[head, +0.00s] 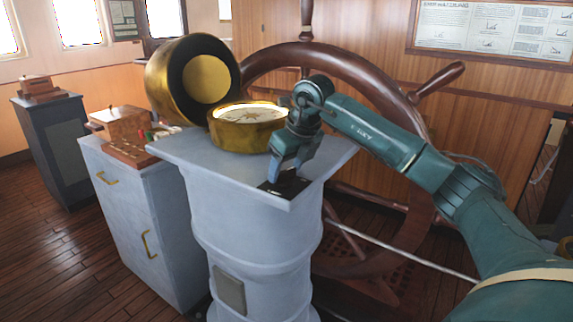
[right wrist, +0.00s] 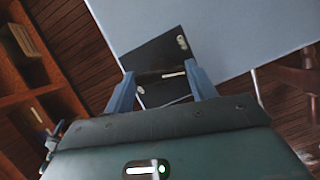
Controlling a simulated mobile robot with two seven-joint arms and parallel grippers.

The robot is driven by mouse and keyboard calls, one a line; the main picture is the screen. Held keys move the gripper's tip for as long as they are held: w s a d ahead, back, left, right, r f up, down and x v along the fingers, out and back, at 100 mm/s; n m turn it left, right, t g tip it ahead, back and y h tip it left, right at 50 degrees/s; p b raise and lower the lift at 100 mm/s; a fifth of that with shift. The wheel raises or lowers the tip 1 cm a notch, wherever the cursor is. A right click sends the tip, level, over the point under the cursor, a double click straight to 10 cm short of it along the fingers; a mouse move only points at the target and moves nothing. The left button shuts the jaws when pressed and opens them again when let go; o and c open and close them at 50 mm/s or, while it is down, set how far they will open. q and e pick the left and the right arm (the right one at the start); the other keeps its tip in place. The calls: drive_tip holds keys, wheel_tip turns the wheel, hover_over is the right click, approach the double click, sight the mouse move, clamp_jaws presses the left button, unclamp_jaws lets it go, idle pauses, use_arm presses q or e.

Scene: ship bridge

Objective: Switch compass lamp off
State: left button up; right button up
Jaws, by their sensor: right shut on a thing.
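The brass compass (head: 240,138) stands on the grey pedestal (head: 240,215), and the rim of its white dial (head: 250,113) glows brightly. A black switch plate (head: 291,187) lies at the pedestal's front right corner; it also shows in the right wrist view (right wrist: 150,52). My right gripper (head: 277,179) points down onto this plate. In the right wrist view its two fingers (right wrist: 160,78) are on either side of a dark switch part, shut on it. The fingers partly hide this part in the head view. My left gripper is not in view.
The round brass cover (head: 165,85) stands open behind the compass. A large wooden wheel (head: 345,62) rises close behind my right arm. A grey cabinet (head: 140,215) with a wooden box (head: 122,122) stands at the left. Floor shows at the lower left.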

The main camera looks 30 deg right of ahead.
drive_tip(key=n+p, duration=0.1)
drive_tip(key=n+y, duration=0.1)
drive_tip(key=n, duration=0.1)
drive_tip(key=shift+d+r+n+y+p, duration=0.1)
drive_tip(key=shift+r+n+y+p, duration=0.05)
drive_tip(key=shift+n+y+p, duration=0.2)
drive_tip(key=shift+n+g+y+p, duration=0.3)
drive_tip(key=shift+n+p, duration=0.2)
drive_tip(key=shift+n, duration=0.35)
drive_tip(key=shift+w+n+g+y+p, duration=0.1)
drive_tip(key=shift+n+g+y+p, duration=0.3)
drive_tip(key=shift+n, duration=0.6)
drive_tip(key=shift+n+p, duration=0.3)
drive_tip(key=shift+n, duration=0.1)
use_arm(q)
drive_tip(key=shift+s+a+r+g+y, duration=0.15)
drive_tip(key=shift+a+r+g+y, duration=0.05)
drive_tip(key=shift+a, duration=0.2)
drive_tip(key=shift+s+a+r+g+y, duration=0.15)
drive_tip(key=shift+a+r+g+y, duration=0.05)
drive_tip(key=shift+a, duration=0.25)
use_arm(e)
drive_tip(key=shift+n, duration=0.4)
drive_tip(key=o, duration=1)
